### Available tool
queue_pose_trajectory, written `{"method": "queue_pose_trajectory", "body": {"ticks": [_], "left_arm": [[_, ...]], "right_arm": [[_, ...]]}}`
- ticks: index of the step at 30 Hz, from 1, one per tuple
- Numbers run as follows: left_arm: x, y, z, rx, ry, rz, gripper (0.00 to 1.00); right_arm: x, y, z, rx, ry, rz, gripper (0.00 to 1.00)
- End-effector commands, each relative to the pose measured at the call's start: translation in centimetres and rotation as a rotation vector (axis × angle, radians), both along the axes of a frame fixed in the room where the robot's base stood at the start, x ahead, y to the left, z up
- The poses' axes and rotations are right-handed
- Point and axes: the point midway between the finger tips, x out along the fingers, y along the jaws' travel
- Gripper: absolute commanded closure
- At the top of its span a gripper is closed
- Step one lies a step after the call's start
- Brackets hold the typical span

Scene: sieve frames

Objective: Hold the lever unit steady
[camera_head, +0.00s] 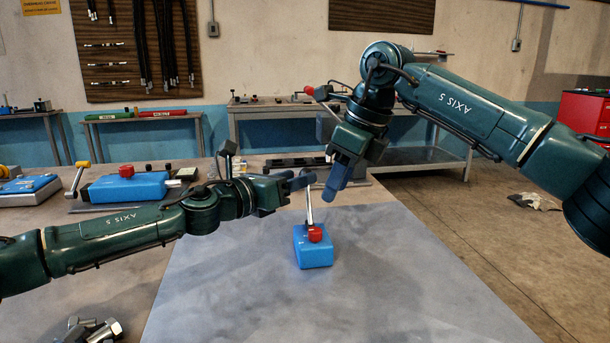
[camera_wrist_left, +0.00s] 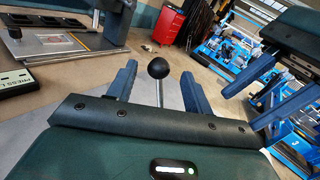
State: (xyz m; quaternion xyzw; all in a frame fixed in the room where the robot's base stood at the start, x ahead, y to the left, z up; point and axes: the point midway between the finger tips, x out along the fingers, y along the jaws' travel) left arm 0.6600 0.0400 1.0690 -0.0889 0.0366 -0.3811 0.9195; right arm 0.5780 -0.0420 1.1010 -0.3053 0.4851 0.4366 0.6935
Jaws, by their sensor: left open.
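The lever unit (camera_head: 314,252) is a blue box on the grey mat, with a red knob on its front and a thin metal lever (camera_head: 309,206) standing up from it. My left gripper (camera_head: 303,179) is open at the lever's upper end. In the left wrist view, a black ball (camera_wrist_left: 158,68) on a thin rod shows between its two blue fingers, with gaps on both sides. My right gripper (camera_head: 336,190) points down just right of the lever, above the box. Its fingers look apart and empty in the left wrist view (camera_wrist_left: 240,112).
The grey mat (camera_head: 400,280) is clear around the unit. Another blue box with a red knob (camera_head: 128,187) stands at the table's left. Loose metal bolts (camera_head: 92,330) lie at the front left. A workbench (camera_head: 270,110) stands behind.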

Motion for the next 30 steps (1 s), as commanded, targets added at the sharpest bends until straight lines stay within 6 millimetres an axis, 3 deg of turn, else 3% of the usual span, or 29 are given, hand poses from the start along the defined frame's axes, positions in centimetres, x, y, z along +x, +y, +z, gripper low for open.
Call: {"method": "queue_pose_trajectory", "body": {"ticks": [3,9,20,30], "left_arm": [[1.3,-1.4,0.0,-0.001,0.001,0.0,0.49],[2.5,-2.5,0.0,-0.001,0.001,0.0,0.49],[2.7,-2.7,0.0,-0.001,0.002,0.001,0.5],[2.7,-2.7,0.0,-0.001,0.001,0.0,0.78]], "right_arm": [[0.0,0.0,0.0,0.0,0.0,0.0,0.64],[0.0,0.0,0.0,0.0,0.0,0.0,0.64],[0.0,0.0,0.0,0.0,0.0,0.0,0.64],[0.0,0.0,0.0,0.0,0.0,0.0,0.64]]}}
